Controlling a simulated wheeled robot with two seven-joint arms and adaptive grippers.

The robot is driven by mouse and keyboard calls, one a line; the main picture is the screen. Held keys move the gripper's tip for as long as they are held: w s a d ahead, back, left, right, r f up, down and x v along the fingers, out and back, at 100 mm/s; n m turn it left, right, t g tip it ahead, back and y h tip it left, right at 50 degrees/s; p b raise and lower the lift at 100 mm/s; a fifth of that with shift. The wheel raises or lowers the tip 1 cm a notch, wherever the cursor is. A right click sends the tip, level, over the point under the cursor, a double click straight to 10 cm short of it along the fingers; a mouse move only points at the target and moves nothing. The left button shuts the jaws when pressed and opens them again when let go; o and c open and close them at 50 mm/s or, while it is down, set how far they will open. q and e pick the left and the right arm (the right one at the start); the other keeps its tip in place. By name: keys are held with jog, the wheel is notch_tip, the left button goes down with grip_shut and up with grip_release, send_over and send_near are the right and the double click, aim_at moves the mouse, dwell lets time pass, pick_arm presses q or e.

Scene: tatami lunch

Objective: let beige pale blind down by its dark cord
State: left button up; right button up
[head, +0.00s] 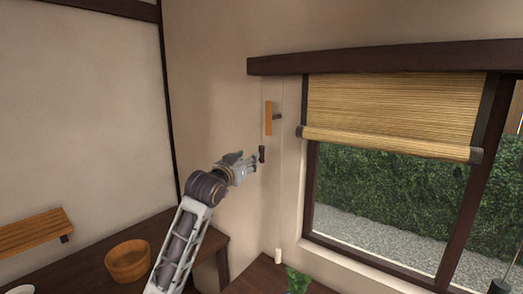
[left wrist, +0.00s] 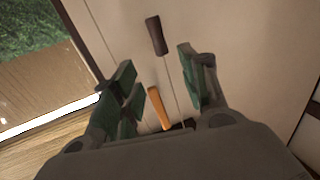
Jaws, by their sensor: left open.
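The beige blind (head: 390,105) hangs over the upper part of the window, its lower roll above the glass. The dark cord handle (head: 262,154) hangs on the wall left of the window; it also shows in the left wrist view (left wrist: 155,35), with a thin pale cord running from it. My left gripper (head: 248,164) is close to this handle; in the left wrist view (left wrist: 157,62) its jaws are open and empty, with the dark handle just beyond the fingertips, apart from them. My right gripper is out of view.
An orange wooden piece (head: 268,118) is on the wall above the dark handle, beside a dark peg (head: 277,117). A pale cord end (head: 278,253) hangs lower down. A wooden bowl (head: 128,261) stands on a dark table, with a wall shelf (head: 35,231) at left.

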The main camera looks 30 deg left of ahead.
aim_at(260, 149)
pick_arm(q)
jog(key=shift+r, duration=0.2)
dwell(0.3)
jog(key=shift+w+a+p, duration=0.45)
jog(key=shift+w+p, duration=0.1)
jog(key=shift+w, duration=1.7)
jog(key=shift+w+a+p, duration=0.4)
jog(key=shift+w+p, duration=0.15)
jog(key=shift+w, duration=1.7)
jog(key=shift+w+a+p, duration=0.45)
jog(key=shift+w+p, duration=0.1)
jog(key=shift+w, duration=1.7)
grip_shut()
